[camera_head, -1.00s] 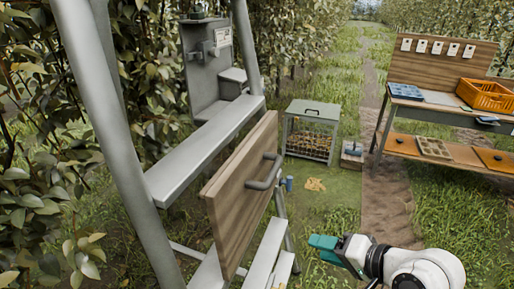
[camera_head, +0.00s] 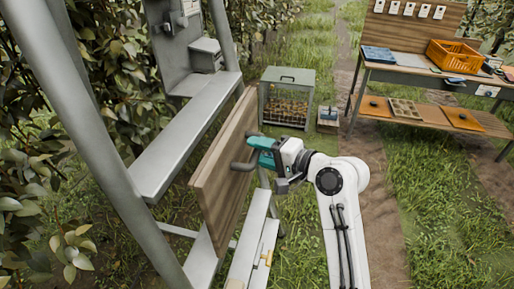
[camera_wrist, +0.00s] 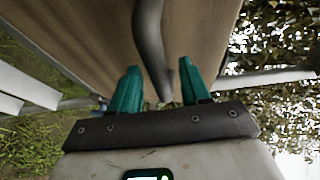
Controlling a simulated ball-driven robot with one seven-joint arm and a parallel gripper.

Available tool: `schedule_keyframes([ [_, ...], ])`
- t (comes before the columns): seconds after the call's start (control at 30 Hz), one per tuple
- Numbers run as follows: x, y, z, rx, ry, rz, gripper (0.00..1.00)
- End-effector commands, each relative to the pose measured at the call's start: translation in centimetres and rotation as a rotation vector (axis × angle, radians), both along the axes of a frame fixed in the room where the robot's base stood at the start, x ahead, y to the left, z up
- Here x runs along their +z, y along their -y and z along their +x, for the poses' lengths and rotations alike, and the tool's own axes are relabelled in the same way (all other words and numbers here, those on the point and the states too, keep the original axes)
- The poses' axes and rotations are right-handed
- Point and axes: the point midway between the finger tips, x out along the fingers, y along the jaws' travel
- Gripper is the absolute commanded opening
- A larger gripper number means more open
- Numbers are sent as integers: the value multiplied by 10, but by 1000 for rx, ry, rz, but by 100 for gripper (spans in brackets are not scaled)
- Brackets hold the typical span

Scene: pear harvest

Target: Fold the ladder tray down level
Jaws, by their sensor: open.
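The ladder tray (camera_head: 213,195) is a wooden panel hanging steeply tilted, close to upright, on the grey ladder (camera_head: 205,113). Its dark handle (camera_head: 238,166) sticks out from the face towards the right. My gripper (camera_head: 254,151), with teal fingers, is at the handle in the head view. In the wrist view the open fingers (camera_wrist: 160,80) stand on either side of the handle (camera_wrist: 150,35), with gaps showing beside it. The tray's wooden face (camera_wrist: 90,35) lies beyond them. The tray's hinge is not clearly visible.
A wire-sided crate (camera_head: 287,97) stands on the grass behind my gripper. A workbench (camera_head: 400,72) with an orange basket (camera_head: 458,57) is at the back right. Ladder steps (camera_head: 250,238) lie below the tray. Dense foliage is at the left.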

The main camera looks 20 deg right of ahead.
Motion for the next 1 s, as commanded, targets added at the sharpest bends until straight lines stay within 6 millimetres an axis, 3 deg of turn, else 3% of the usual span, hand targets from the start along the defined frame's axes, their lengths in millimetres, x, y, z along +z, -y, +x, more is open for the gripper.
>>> schedule_keyframes([
  [0.43, -3, -6, 10, 0, -1, -1, 46],
  [0.9, -3, -6, 9, 1, -2, -1, 2],
  [1.0, -3, -6, 9, 1, -2, -1, 0],
])
